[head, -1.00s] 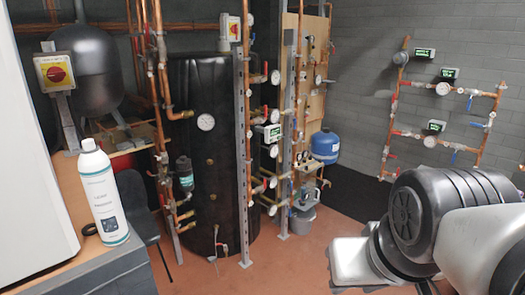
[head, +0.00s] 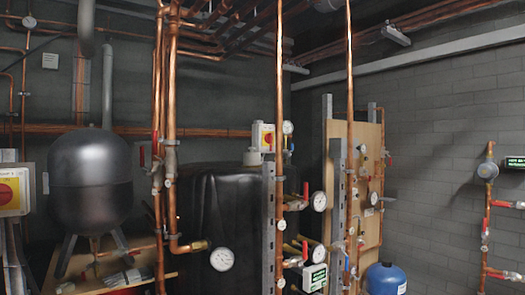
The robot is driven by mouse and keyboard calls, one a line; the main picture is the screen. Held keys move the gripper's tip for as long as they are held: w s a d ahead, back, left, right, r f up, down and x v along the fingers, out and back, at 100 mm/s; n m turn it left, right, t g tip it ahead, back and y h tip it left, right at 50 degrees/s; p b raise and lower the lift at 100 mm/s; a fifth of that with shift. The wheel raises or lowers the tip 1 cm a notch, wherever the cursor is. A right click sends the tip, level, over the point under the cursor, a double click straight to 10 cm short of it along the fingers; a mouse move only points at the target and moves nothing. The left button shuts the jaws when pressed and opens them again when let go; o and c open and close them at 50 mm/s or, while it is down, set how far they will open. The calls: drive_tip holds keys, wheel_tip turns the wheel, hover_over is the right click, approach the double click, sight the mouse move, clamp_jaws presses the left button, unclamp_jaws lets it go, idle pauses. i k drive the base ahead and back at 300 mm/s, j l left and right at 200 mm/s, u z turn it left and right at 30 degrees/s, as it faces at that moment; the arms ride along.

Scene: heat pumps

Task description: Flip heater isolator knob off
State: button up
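Two isolator switches show in the head view, and I cannot tell which one is the heater isolator. One isolator (head: 10,192) is at the far left edge: a white box with a yellow plate and a red knob, partly cut off by the frame. A smaller isolator (head: 263,137) with a yellow plate and red knob is above the black tank (head: 210,205), beside a copper pipe. The knob positions are too small to read surely. My gripper is not in view.
A dark round vessel (head: 90,180) stands on legs at left. Copper pipes (head: 167,120) and a metal post (head: 268,215) rise in front of the tank. Gauges and a wooden board (head: 350,180) are right of it. A blue vessel (head: 385,279) is low right.

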sight(268, 138)
drive_tip(key=i+l+u, duration=0.35)
drive_tip(key=i+l, duration=0.15)
drive_tip(key=i, duration=0.25)
drive_tip(key=i+l+u, duration=0.4)
drive_tip(key=i+l, duration=0.25)
drive_tip(key=i+l+u, duration=0.35)
drive_tip(key=i+l, duration=0.3)
drive_tip(key=l, duration=0.25)
